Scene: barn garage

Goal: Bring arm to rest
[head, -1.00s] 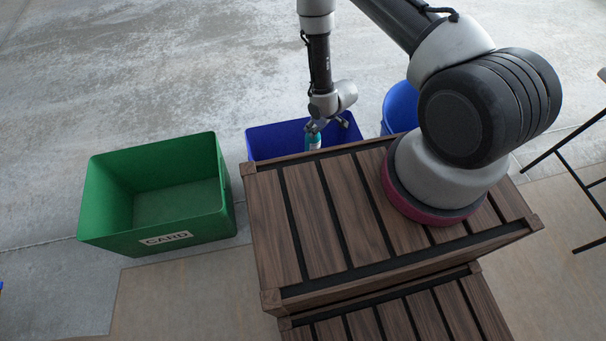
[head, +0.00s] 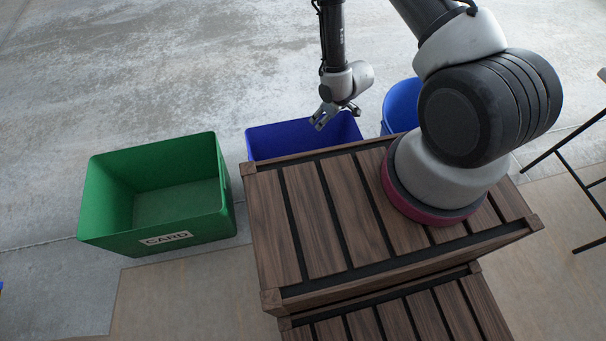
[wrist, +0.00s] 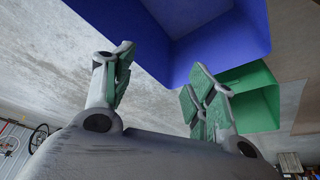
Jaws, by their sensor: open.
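My gripper (head: 322,122) is open and empty, above the blue bin (head: 290,139) behind the wooden crate stand. In the wrist view my gripper (wrist: 160,88) shows its two fingers spread apart with nothing between them. The blue bin (wrist: 218,45) also shows there, beyond the fingers. The inside of the blue bin is mostly hidden by the stand in the head view.
A green bin (head: 150,238) labelled CARD stands on the floor to the left. A round blue container (head: 400,106) stands right of the blue bin. The slatted wooden stand (head: 325,215) fills the middle. Open concrete floor lies behind and left.

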